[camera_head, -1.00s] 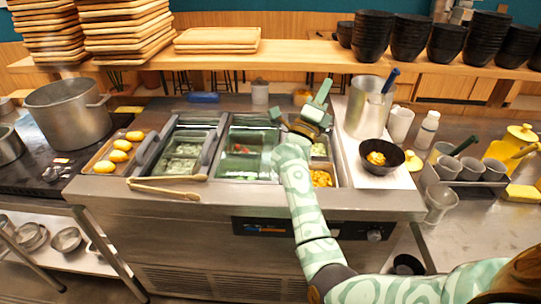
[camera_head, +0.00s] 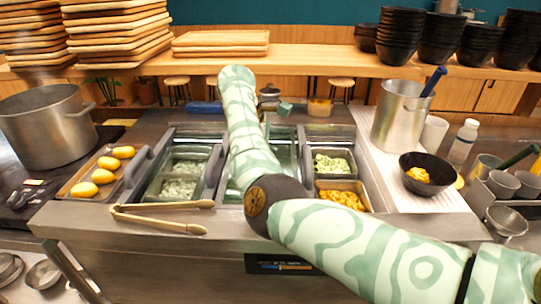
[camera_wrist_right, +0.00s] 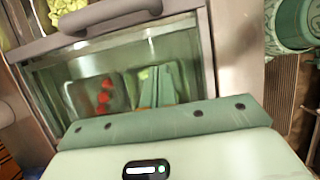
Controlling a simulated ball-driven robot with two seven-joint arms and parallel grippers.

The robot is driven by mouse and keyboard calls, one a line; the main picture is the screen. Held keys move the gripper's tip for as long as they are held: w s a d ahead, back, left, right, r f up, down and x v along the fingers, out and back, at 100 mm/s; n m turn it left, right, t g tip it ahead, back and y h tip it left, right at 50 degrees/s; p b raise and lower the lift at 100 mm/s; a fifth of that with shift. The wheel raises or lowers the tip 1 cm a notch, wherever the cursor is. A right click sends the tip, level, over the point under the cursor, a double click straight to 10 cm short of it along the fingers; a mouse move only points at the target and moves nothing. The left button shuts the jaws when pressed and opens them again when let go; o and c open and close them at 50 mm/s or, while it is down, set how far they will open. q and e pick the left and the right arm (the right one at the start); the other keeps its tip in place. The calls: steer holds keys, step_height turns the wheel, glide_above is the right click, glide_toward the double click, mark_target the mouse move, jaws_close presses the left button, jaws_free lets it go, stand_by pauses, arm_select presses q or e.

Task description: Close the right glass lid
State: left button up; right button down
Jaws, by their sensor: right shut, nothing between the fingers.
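The right glass lid (camera_wrist_right: 195,60) fills much of the right wrist view, a clear pane in a metal frame with a grey bar handle (camera_wrist_right: 100,15). In the head view its pane (camera_head: 285,150) lies over the counter's middle, partly behind my right arm. The right-hand compartments, with chopped green (camera_head: 333,165) and orange food (camera_head: 340,198), are uncovered. My right gripper (camera_wrist_right: 156,85) is shut and empty close to the pane; my arm mostly hides it in the head view. Whether it touches the lid, I cannot tell. My left gripper is out of view.
Tongs (camera_head: 160,217) lie on the counter's front edge. A tray of yellow buns (camera_head: 70,190) is at left. A steel pot (camera_head: 400,115) and a black bowl (camera_head: 428,172) stand on the right. A wooden shelf (camera_head: 330,62) runs along the back.

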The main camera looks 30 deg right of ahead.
steer(key=b+x, duration=0.1)
steer(key=x, duration=0.5)
steer(key=shift+w+f, duration=0.1)
steer(key=shift+f, duration=0.2)
steer(key=d, duration=0.1)
steer(key=s+d, duration=0.1)
steer(key=d, duration=0.1)
steer(key=shift+s, duration=0.35)
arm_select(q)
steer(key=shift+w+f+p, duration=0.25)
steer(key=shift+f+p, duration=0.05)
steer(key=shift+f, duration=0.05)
arm_select(e)
steer(key=shift+s+d, duration=0.25)
steer(key=shift+d, duration=0.1)
